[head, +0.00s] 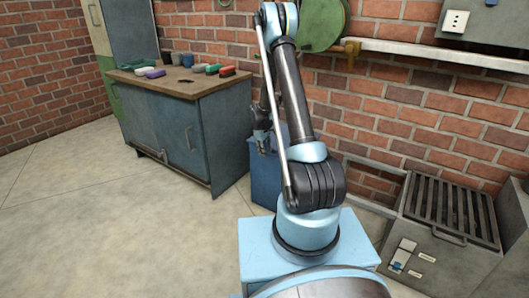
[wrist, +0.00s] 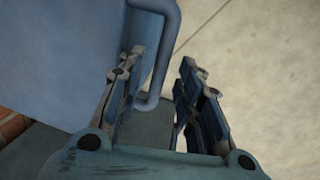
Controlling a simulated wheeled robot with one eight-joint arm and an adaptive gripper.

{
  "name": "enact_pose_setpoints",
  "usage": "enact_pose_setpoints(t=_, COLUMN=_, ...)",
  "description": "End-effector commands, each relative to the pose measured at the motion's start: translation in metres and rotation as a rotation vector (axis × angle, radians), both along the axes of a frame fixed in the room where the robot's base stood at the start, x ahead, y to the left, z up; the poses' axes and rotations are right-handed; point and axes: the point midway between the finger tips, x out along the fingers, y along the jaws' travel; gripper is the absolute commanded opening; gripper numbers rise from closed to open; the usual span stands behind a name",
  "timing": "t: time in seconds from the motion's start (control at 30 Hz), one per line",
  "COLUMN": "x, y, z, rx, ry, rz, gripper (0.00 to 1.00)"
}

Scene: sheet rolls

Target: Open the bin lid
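The blue bin (head: 264,180) stands on the floor behind my arm, between the workbench and my base. My arm hides much of it, and its lid cannot be made out clearly in the head view. My gripper (head: 261,138) is low over the bin, partly hidden by my arm. In the wrist view a flat blue surface (wrist: 60,45), which looks like the bin's, fills the left. A bent blue bar handle (wrist: 162,65) shows between the two fingers of my gripper (wrist: 160,85). The fingers are apart, with gaps beside the bar; contact cannot be told.
A blue workbench (head: 185,135) with a wooden top stands left of the bin, carrying several small coloured objects. A grey slatted box (head: 440,240) stands at the right against the brick wall. The floor (head: 90,220) at the left is clear.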

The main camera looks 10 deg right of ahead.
Motion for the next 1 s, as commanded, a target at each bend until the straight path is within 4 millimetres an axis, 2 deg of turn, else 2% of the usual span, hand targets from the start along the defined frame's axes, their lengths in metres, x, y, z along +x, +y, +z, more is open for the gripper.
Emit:
enact_pose_setpoints(t=0.37, x=0.001, y=-0.001, z=-0.004, rx=0.0, ry=0.0, rz=0.0, gripper=0.33)
enact_pose_setpoints(t=0.5, x=0.001, y=-0.001, z=-0.004, rx=0.0, ry=0.0, rz=0.0, gripper=0.04)
enact_pose_setpoints(t=0.53, x=0.001, y=-0.001, z=-0.004, rx=0.0, ry=0.0, rz=0.0, gripper=0.0)
enact_pose_setpoints(t=0.77, x=0.001, y=0.0, z=-0.003, rx=0.001, ry=0.001, rz=0.001, gripper=0.0)
enact_pose_setpoints(t=1.0, x=0.001, y=0.018, z=0.012, rx=0.026, ry=0.029, rz=0.022, gripper=0.0)
